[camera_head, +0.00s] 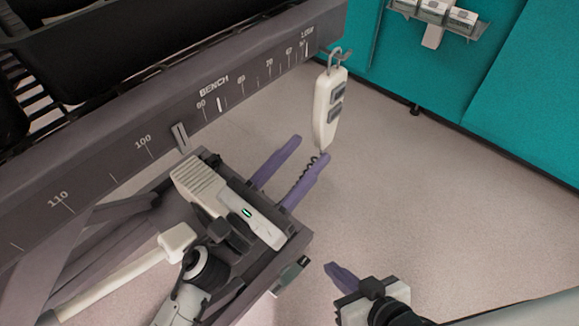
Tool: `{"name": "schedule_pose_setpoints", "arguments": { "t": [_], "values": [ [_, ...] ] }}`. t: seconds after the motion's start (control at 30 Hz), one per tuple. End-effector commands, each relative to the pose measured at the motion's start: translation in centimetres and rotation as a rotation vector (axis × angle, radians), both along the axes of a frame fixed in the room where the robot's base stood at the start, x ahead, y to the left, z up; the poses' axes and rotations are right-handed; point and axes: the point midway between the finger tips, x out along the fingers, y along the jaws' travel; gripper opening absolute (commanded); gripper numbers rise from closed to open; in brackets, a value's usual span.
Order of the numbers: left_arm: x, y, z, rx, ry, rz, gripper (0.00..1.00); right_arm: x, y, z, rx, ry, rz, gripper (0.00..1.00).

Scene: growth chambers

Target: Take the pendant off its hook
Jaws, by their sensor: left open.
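My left gripper (310,149) has two purple fingers spread apart and empty. It is just below and left of the pendant's lower end, pointing up toward it. My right gripper (342,277) is low in the picture, away from the pendant; its jaw opening cannot be made out.
The bench rail (180,100) with a printed scale crosses the upper left, with black trays (120,50) above it. A teal cabinet (440,70) stands at the upper right, with a small shelf of white boxes (433,12). The floor (440,200) right of the pendant is clear.

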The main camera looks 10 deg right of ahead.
Motion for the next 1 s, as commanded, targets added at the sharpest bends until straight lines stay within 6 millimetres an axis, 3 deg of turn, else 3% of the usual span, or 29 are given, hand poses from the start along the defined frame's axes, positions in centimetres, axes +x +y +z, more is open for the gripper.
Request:
{"name": "schedule_pose_setpoints", "arguments": {
  "t": [0.5,1.0],
  "values": [
    [3.4,-4.2,1.4,-0.002,0.001,0.0,0.41,-0.3,-0.1,-0.6,-0.004,0.012,-0.001,0.0],
    [3.8,-4.8,1.6,-0.001,0.001,0.001,0.39,0.1,-0.1,-0.1,0.001,0.0,-0.002,0.0]
  ]
}}
